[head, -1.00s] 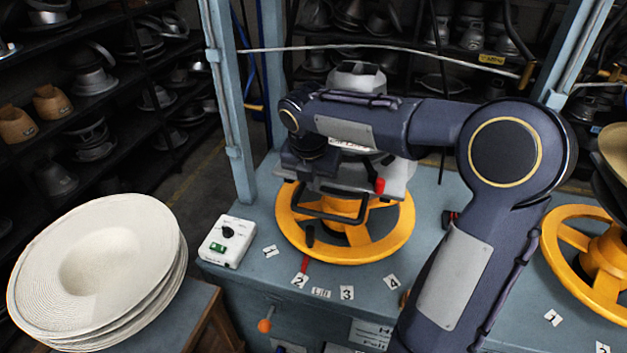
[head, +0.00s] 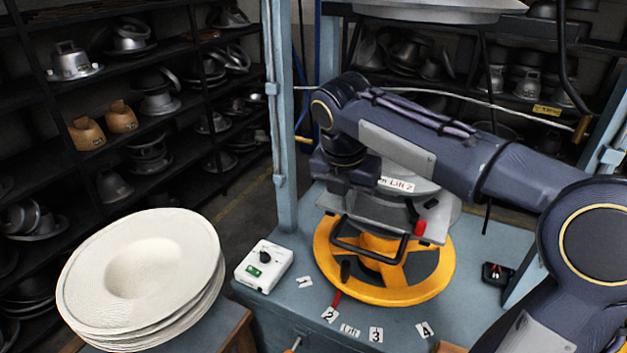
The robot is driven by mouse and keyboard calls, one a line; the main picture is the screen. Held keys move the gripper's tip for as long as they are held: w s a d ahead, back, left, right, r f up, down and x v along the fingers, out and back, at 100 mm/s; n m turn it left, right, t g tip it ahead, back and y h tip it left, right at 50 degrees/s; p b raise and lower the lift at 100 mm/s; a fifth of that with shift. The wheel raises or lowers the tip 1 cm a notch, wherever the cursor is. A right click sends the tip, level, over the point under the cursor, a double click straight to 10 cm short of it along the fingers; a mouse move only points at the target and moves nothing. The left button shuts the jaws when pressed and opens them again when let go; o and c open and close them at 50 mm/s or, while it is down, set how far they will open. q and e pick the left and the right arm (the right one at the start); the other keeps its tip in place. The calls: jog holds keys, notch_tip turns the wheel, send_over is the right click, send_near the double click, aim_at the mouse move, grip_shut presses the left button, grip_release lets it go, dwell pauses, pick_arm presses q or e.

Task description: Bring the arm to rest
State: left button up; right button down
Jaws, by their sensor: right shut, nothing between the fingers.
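My right gripper (head: 332,188) hangs from the wrist at the left end of my right arm, in the middle of the head view. It is shut and empty. It appears in front of the left side of the grey press mould (head: 435,212), above a black bar handle (head: 368,243); I cannot tell whether it touches either. The upper part of the mould is hidden behind my forearm. Under the mould is a yellow spoked wheel (head: 436,278). My right arm runs from the wrist to an elbow at the right edge. My left gripper is not in view.
A stack of cream hats (head: 135,275) lies at lower left. A white control box (head: 264,266) sits on the blue-grey table (head: 310,312). A blue upright post (head: 279,110) stands left of the press. A grey disc (head: 440,10) hangs above. Shelves of moulds line the back.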

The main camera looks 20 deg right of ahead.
jog(key=s+a+f+m+t+y, duration=0.2)
jog(key=s+f+m, duration=0.4)
jog(key=s+m, duration=0.4)
jog(key=s+a+f+m+t+y, duration=0.1)
jog(key=s+a+f+m+y, duration=0.3)
jog(key=s+m, duration=0.6)
notch_tip(320, 180, down, 3)
jog(key=m+b, duration=0.1)
jog(key=m, duration=0.6)
jog(key=shift+r+m+t, duration=0.2)
jog(key=shift+m+t, duration=0.1)
jog(key=shift+t, duration=0.1)
